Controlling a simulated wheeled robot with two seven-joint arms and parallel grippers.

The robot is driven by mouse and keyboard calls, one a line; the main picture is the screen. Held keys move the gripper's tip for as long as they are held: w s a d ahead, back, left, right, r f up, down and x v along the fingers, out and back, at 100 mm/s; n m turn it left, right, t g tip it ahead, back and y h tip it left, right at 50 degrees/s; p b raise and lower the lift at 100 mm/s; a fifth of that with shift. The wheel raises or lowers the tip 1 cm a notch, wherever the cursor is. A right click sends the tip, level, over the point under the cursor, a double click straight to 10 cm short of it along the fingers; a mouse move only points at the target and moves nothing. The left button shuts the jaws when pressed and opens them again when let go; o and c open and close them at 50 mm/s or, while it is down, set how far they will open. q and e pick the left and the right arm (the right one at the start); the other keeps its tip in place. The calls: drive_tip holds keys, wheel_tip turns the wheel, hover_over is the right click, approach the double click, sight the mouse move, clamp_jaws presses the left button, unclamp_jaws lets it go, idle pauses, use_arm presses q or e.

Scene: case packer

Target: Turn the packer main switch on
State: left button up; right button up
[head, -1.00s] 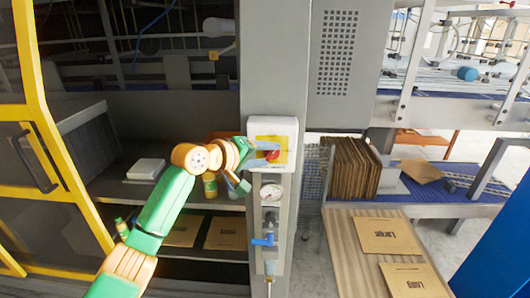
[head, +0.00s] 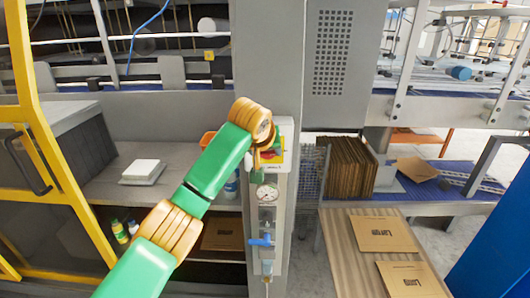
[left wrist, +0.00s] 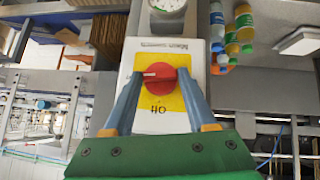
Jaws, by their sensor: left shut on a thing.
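The main switch is a red knob (left wrist: 159,78) on a yellow plate (left wrist: 174,101), set in a white box (left wrist: 133,62) on the grey column. In the left wrist view a white mark on the knob lies crosswise. My left gripper (left wrist: 158,77) has one finger on each side of the knob and is shut on it. In the head view the white box (head: 286,128) is partly covered by my left wrist, and only some red and yellow of the switch shows. The gripper (head: 268,155) is mostly hidden there. My right gripper is not in view.
Below the switch are a round gauge (head: 267,193) and a blue valve (head: 262,241). A yellow-framed door (head: 52,150) stands at left. Flat cardboard (head: 345,165) stands at right above a table (head: 345,255) with cartons. Bottles (left wrist: 243,25) show in the left wrist view.

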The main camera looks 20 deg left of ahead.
use_arm(q)
drive_tip(key=shift+d+m+y, duration=0.15)
drive_tip(key=shift+m+y, duration=0.15)
drive_tip(key=shift+y, duration=0.2)
drive_tip(key=shift+g, duration=0.3)
drive_tip(key=o, duration=1.4)
drive_tip(key=shift+w, duration=0.15)
drive_tip(key=b+v, duration=0.2)
drive_tip(key=shift+s+d+r+b, duration=0.1)
drive_tip(key=shift+s+d+b, duration=0.05)
drive_tip(key=shift+s+b, duration=0.25)
drive_tip(key=b+v, duration=0.1)
drive_tip(key=v, duration=0.3)
drive_tip(key=shift+r, duration=0.25)
